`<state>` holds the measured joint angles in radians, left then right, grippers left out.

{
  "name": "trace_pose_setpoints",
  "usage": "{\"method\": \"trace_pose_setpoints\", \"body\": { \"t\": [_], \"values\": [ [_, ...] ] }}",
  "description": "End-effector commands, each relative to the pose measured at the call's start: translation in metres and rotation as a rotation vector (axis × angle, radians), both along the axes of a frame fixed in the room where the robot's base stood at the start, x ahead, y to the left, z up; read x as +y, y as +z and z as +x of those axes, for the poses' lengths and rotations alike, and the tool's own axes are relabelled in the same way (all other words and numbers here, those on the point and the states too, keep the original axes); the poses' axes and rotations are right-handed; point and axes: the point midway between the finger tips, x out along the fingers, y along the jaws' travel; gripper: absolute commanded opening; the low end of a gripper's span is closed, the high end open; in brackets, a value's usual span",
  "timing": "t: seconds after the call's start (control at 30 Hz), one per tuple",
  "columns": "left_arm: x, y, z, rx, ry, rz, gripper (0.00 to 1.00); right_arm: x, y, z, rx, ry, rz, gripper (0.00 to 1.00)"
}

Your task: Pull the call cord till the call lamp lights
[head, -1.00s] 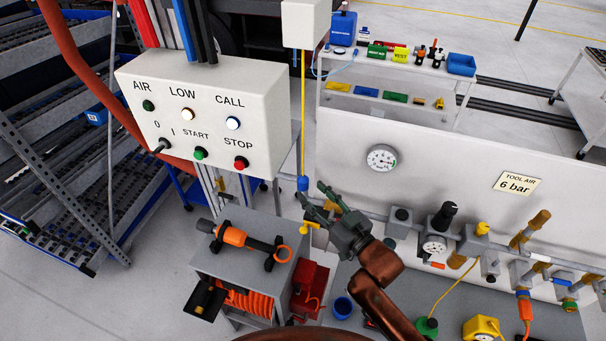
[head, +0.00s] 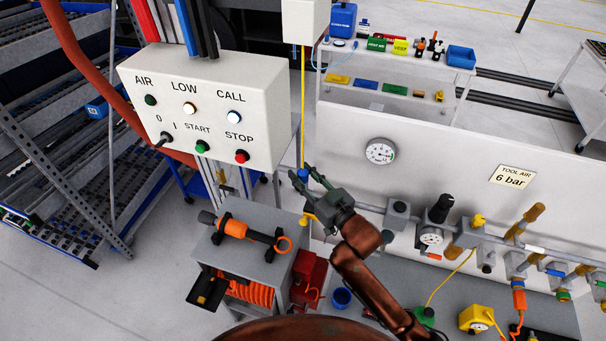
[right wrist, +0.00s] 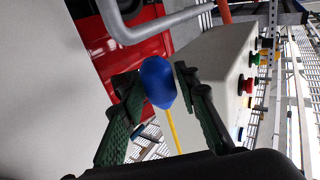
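The call cord (head: 303,105) is a yellow line hanging from a white box (head: 305,18). It ends in a blue knob (head: 303,173), also large in the right wrist view (right wrist: 158,82). My right gripper (head: 303,174) has its two fingers spread around the knob. In the right wrist view its fingertips (right wrist: 161,80) flank the knob closely, and firm contact cannot be made out. The call lamp (head: 233,117) on the white panel looks bright bluish white. My left gripper is not in view.
The control panel (head: 205,110) stands left of the cord, with a red stop button (head: 242,156). A grey cart (head: 265,214) with an orange tool stands below the knob. A grey pipe with valves and a gauge (head: 431,236) runs to the right.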

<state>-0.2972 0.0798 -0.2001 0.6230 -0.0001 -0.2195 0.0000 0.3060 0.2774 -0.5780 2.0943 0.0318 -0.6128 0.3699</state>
Motion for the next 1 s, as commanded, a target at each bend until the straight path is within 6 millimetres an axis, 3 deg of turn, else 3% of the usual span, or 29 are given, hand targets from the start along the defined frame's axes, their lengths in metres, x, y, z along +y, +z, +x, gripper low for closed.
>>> {"method": "trace_pose_setpoints", "body": {
  "t": [0.17,0.4,0.77,1.0],
  "values": [
    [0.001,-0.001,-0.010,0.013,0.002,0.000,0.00,0.000,0.000,0.000,0.000,0.000,0.000,0.15],
    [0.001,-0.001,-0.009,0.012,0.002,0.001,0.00,0.000,0.000,0.000,0.001,0.001,0.001,0.00],
    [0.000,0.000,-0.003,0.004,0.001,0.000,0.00,0.000,-0.001,0.000,0.001,0.001,0.001,0.00],
    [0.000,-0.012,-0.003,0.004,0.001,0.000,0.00,0.000,-0.031,0.000,0.005,0.000,0.001,0.00]
  ]
}}
